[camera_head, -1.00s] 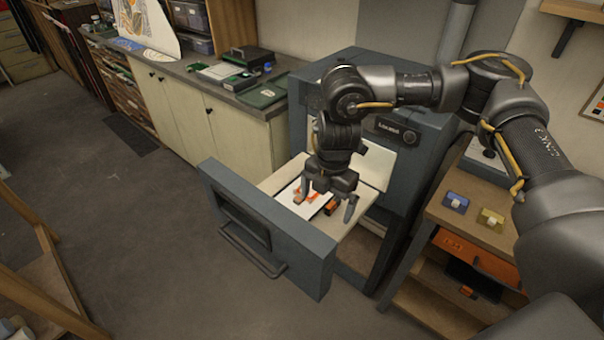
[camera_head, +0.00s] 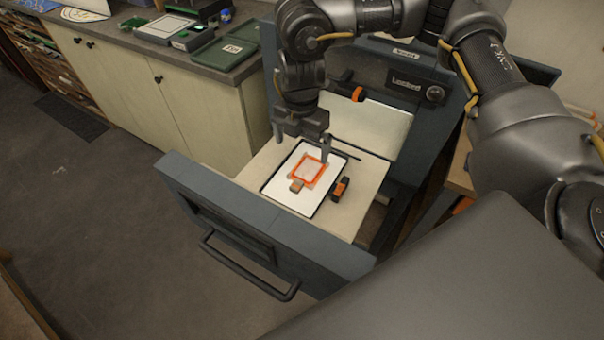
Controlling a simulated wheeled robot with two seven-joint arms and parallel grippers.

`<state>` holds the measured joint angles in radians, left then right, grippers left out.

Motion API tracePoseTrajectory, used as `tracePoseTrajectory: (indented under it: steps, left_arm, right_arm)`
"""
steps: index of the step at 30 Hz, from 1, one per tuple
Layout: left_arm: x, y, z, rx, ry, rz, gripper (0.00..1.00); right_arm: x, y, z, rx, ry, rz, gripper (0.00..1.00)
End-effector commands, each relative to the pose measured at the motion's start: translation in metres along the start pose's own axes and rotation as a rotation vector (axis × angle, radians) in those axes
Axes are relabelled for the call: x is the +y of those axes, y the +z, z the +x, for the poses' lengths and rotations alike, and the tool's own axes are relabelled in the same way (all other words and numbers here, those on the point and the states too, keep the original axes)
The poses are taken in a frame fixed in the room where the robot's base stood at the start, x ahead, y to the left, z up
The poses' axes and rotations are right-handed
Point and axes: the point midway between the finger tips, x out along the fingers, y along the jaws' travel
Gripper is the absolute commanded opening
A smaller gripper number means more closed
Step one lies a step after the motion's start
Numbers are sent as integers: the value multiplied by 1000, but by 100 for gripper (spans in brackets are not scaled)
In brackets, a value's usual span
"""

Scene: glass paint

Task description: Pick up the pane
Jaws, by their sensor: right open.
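The pane (camera_head: 310,170) is a small pale square with an orange border. It lies flat on a white, dark-edged board (camera_head: 286,195) inside the pulled-out drawer (camera_head: 345,222). A small orange-brown piece (camera_head: 297,186) sits at its near left corner. My right gripper (camera_head: 301,147) points down with its fingers spread and nothing between them. It is over the far side of the board, just beyond the pane; its exact height is hard to tell. My left gripper is not in view.
A black and orange object (camera_head: 341,189) lies beside the board's right edge. The drawer's front wall (camera_head: 255,215) with its handle stands on the near side. The cabinet (camera_head: 440,105) rises behind. A counter (camera_head: 190,60) holding boxes stands at the left.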

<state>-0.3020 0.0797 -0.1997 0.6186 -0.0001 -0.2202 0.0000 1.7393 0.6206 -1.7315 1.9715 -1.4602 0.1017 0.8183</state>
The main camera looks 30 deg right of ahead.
Motion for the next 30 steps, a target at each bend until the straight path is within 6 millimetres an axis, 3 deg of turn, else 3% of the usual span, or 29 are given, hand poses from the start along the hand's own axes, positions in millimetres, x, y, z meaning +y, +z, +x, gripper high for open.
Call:
tracePoseTrajectory:
  steps: [1, 5, 10, 19, 30]
  left_arm:
    - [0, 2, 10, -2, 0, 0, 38]
    - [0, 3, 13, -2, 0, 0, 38]
    - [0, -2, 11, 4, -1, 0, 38]
    - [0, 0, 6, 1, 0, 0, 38]
    - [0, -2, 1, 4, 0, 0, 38]
  right_arm:
    - [0, 0, 11, 0, 0, -1, 100]
    - [1, -1, 13, 0, 0, -3, 100]
    - [2, -2, 18, 1, -2, -6, 100]
    - [2, -3, 62, 3, -3, -6, 100]
    - [-2, -2, 80, 3, -4, -4, 100]
